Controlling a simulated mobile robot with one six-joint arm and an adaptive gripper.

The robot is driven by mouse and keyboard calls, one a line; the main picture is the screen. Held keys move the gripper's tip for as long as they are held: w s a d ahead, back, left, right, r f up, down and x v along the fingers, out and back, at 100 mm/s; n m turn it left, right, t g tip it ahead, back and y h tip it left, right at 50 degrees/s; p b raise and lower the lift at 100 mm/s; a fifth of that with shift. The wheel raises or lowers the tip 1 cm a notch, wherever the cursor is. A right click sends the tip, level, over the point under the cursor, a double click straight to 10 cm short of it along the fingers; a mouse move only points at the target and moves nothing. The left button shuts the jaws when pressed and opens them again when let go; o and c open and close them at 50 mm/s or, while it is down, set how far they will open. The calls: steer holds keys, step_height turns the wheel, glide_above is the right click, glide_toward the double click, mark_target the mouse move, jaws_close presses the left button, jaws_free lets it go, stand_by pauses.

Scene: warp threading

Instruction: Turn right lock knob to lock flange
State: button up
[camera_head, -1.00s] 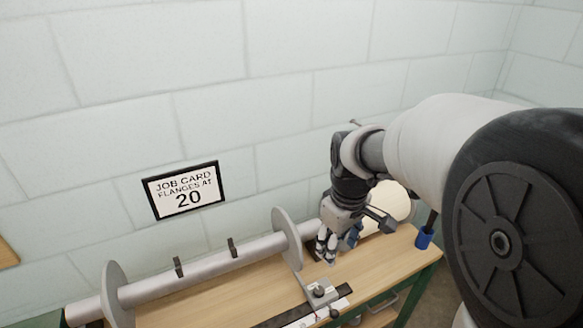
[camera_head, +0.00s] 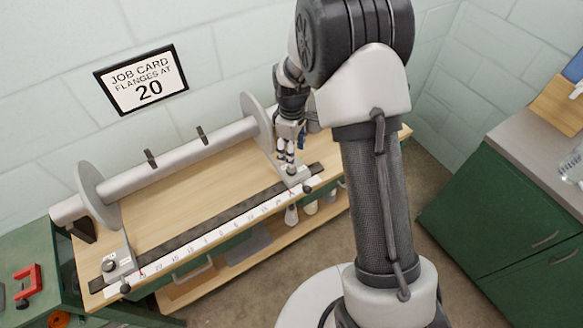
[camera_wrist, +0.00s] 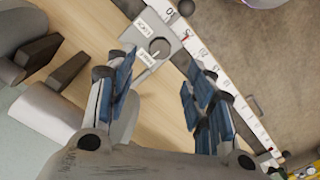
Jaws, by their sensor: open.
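The right lock knob (camera_wrist: 159,46) is a small round grey knob on a grey slider plate (camera_wrist: 178,30) with small white labels, one of them apparently reading LOCK. In the head view the right slider block (camera_head: 294,175) sits at the right end of the scale, below the right flange (camera_head: 258,122). My gripper (camera_head: 287,152) points down just over this block. In the wrist view my open gripper (camera_wrist: 160,68) has its blue-padded fingers on either side of the knob, which lies slightly beyond the fingertips. No contact is visible.
A beam roller (camera_head: 175,155) with two flanges lies along the bench (camera_head: 190,195). A white numbered scale (camera_head: 215,238) runs along its front. The left slider (camera_head: 118,266) stands at the other end. A job card (camera_head: 142,80) reads FLANGES AT 20. Green cabinets (camera_head: 510,200) stand at right.

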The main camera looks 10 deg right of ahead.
mark_target(292, 169)
step_height(292, 169, down, 9)
steer(key=shift+r+b, duration=0.2)
steer(key=shift+b, duration=0.75)
steer(key=shift+c, duration=0.5)
steer(key=c, duration=1)
